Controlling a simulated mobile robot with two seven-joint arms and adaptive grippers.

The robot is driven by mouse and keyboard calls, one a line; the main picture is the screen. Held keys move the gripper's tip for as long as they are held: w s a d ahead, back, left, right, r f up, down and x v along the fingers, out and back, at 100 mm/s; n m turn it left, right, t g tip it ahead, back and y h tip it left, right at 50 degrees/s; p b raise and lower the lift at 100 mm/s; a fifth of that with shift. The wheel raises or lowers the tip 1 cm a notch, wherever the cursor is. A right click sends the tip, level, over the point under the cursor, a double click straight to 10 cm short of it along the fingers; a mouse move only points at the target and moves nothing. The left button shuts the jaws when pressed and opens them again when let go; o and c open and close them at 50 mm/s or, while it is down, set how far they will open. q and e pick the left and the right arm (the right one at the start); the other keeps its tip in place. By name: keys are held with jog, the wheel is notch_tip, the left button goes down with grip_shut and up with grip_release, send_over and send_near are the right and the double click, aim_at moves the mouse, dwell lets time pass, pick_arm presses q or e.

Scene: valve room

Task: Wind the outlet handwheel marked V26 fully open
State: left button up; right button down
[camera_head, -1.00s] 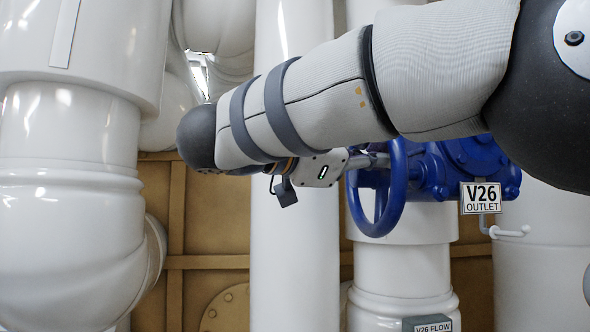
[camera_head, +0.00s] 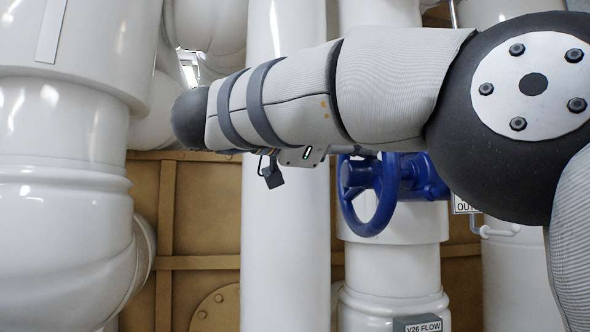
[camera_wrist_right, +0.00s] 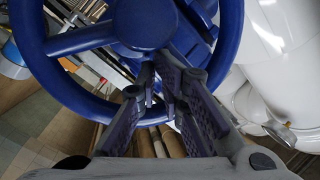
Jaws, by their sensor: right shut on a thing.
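The blue outlet handwheel (camera_head: 367,212) is in the middle right of the head view, below my right forearm. Its top is partly hidden by my arm. In the right wrist view the wheel's rim and spokes (camera_wrist_right: 82,38) fill the upper left. My right gripper (camera_wrist_right: 160,84) is shut on the wheel, with its fingers at the lower part of the rim; the exact contact is hard to see. In the head view its fingers are largely hidden. The V26 outlet sign (camera_head: 463,205) is mostly covered by my elbow. My left gripper is not in view.
A grey box labelled V26 FLOW (camera_head: 418,324) is below the valve. A thick white vertical pipe (camera_head: 285,240) stands left of the wheel, and large white pipework (camera_head: 65,200) fills the far left. A tan panelled wall (camera_head: 200,225) is behind.

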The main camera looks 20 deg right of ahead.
jog(key=shift+w+d+r, duration=0.2)
jog(key=shift+w+r, duration=0.25)
jog(key=shift+r, duration=0.05)
jog(key=shift+w+r, duration=0.1)
jog(key=shift+r, duration=0.05)
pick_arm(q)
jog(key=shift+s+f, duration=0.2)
pick_arm(e)
jog(key=shift+r, duration=0.15)
jog(key=shift+w+d+b, duration=0.15)
jog(key=shift+w+b, duration=0.2)
jog(key=shift+w, duration=0.15)
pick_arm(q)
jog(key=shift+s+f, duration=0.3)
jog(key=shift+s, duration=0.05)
pick_arm(e)
jog(key=shift+w, duration=0.35)
